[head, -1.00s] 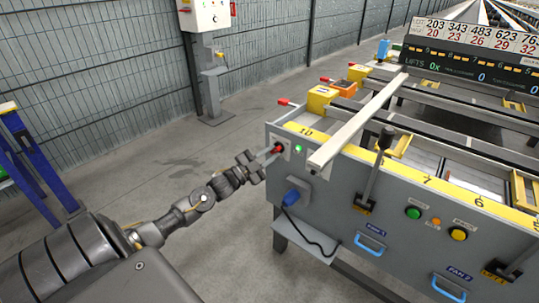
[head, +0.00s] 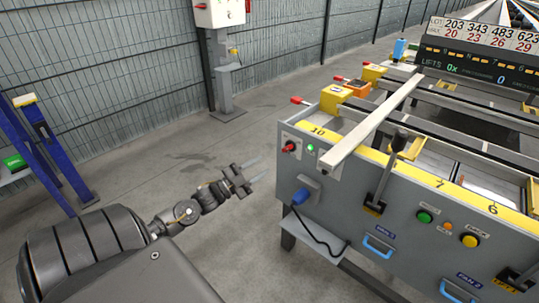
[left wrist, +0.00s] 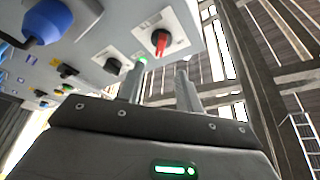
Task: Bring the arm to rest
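My left gripper (head: 256,170) is in front of the left end of the grey runout table (head: 330,205), apart from it, over bare floor. Its two fingers are spread and nothing is between them. The fingers also show in the left wrist view (left wrist: 160,88). A red rotary switch (head: 289,147) sits on the table's front panel, up and to the right of the fingertips; it also shows in the left wrist view (left wrist: 160,42). A lit green lamp (head: 310,148) is beside it. My right gripper is not in view.
A long pale bar (head: 372,124) lies across the table top and overhangs the front edge. A blue plug (head: 300,195) with a black cable sticks out of the panel. A blue stand (head: 42,150) is at the left. Floor between is clear.

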